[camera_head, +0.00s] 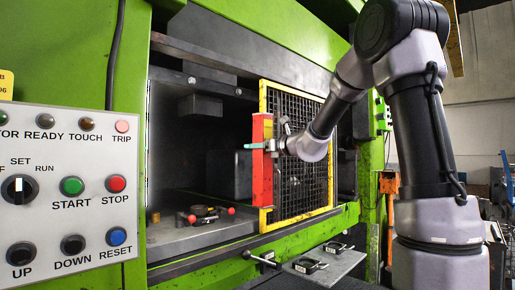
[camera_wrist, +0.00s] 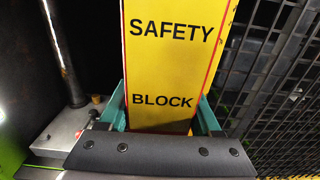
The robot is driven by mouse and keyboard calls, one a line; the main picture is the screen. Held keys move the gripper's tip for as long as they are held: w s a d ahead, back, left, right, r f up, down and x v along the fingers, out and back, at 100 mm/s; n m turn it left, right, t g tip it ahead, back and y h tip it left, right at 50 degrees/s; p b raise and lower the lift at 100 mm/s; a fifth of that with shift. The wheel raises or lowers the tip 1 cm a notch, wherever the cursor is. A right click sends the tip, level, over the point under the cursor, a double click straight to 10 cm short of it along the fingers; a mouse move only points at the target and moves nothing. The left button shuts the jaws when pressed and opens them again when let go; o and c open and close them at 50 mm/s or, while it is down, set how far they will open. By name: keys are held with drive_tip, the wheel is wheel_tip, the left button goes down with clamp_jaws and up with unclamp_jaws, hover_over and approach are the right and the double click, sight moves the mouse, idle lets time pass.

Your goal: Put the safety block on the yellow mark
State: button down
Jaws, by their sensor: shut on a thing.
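The safety block (camera_head: 262,185) is a tall red bar held upright at the press opening. Its yellow face, lettered SAFETY BLOCK, fills the middle of the wrist view (camera_wrist: 172,65). My gripper (camera_head: 257,146) is shut on the block at about mid-height, with teal fingers on both sides of it in the wrist view (camera_wrist: 163,112). The block's lower end appears in front of the press bed near the mesh guard's left edge; I cannot tell whether it touches anything. I cannot make out the yellow mark in either view.
A yellow-framed mesh guard (camera_head: 298,140) stands right behind the block. The grey press bed (camera_head: 190,236) carries a dark fixture with red-tipped handles (camera_head: 207,214) and a small brass cylinder (camera_head: 153,216). A control panel (camera_head: 70,190) is at left. A shelf with clamps (camera_head: 325,262) lies below.

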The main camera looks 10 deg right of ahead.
drive_tip(key=x, duration=3.2)
drive_tip(key=shift+w, duration=0.15)
idle(2.2)
drive_tip(key=shift+a+r, duration=0.15)
wheel_tip(320, 180, down, 7)
idle(1.4)
drive_tip(key=shift+f, duration=0.25)
drive_tip(key=shift+c, duration=0.4)
unclamp_jaws()
drive_tip(key=shift+f, duration=0.2)
